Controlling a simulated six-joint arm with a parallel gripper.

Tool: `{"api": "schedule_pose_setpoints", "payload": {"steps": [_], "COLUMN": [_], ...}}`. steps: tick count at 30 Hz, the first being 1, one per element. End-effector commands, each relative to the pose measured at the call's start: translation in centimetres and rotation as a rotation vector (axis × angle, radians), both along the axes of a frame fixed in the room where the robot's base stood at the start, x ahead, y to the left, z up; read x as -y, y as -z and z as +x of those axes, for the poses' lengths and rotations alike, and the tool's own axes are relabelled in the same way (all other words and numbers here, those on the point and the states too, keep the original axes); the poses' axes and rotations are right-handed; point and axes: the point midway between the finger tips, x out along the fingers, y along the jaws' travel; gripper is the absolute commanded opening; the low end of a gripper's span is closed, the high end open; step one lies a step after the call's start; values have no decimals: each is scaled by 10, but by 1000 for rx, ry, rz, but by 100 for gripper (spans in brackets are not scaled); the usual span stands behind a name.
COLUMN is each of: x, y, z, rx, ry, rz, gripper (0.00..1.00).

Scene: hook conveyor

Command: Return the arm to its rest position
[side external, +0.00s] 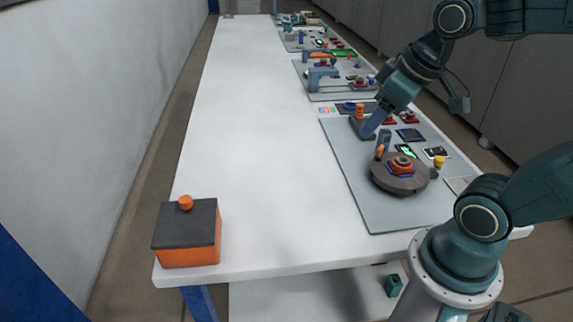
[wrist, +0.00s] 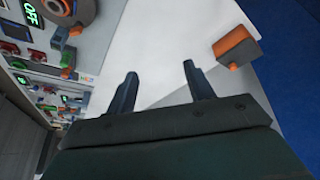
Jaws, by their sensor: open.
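My gripper (side external: 372,125) hangs over the near grey panel (side external: 355,190) in the side view, fingers pointing down and to the left. In the wrist view my gripper (wrist: 160,72) shows two dark fingers spread apart with nothing between them. Beyond the fingers lies bare white table (wrist: 175,35). The side view does not clearly show how high the fingertips are above the panel.
An orange box with a dark lid (side external: 187,235) stands at the table's near left corner. The near panel carries a round dark turntable (side external: 380,178), switches and small displays. More panels (side external: 335,75) line the right edge.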

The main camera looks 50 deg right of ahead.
Motion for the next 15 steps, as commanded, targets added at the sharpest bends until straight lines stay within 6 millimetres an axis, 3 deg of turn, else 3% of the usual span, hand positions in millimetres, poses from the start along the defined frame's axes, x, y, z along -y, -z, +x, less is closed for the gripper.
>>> {"api": "schedule_pose_setpoints", "payload": {"steps": [6, 15], "x": [-26, -34], "y": [-11, -13], "z": [-27, -40], "rx": [45, 58], "ry": [5, 18], "rz": [32, 55], "gripper": [53, 53]}}
